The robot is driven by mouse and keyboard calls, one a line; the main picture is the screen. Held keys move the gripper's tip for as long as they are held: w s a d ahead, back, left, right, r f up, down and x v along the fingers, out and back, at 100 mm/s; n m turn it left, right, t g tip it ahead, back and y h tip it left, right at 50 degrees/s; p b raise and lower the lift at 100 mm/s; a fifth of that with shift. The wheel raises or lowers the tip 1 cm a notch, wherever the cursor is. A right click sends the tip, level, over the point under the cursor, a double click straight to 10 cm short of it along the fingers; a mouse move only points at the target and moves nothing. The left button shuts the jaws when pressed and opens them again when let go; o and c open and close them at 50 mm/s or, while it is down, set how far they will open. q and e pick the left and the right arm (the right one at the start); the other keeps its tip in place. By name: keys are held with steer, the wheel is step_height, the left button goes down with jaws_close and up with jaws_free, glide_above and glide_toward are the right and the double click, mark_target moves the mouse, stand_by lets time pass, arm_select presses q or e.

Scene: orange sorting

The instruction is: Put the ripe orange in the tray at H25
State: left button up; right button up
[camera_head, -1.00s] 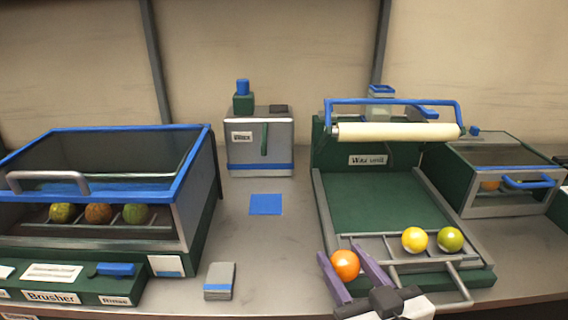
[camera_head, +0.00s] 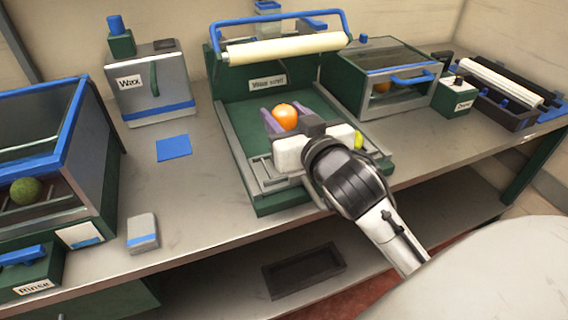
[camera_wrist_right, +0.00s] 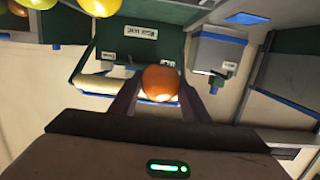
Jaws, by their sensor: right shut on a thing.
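My right gripper (camera_head: 284,122) is shut on the ripe orange (camera_head: 285,112), above the green bed of the wax unit. The orange sits between two purple fingers. In the right wrist view the orange (camera_wrist_right: 160,80) also shows between the fingertips of the right gripper (camera_wrist_right: 160,92). A dark, empty-looking tray (camera_head: 304,270) lies on the lower shelf; no H25 label is readable on it. My left gripper is not in view.
The wax unit (camera_head: 222,120) has a roller and blue bar at the back. A yellow-green fruit (camera_head: 358,140) shows beside my right wrist. A glass-topped box (camera_head: 395,108) and a black roller rack (camera_head: 500,95) stand to the right.

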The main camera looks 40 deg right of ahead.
step_height(320, 180, down, 10)
steer(key=shift+r+b, duration=0.2)
steer(key=shift+b, duration=0.8)
steer(key=shift+f, duration=0.2)
steer(key=o, duration=1.1)
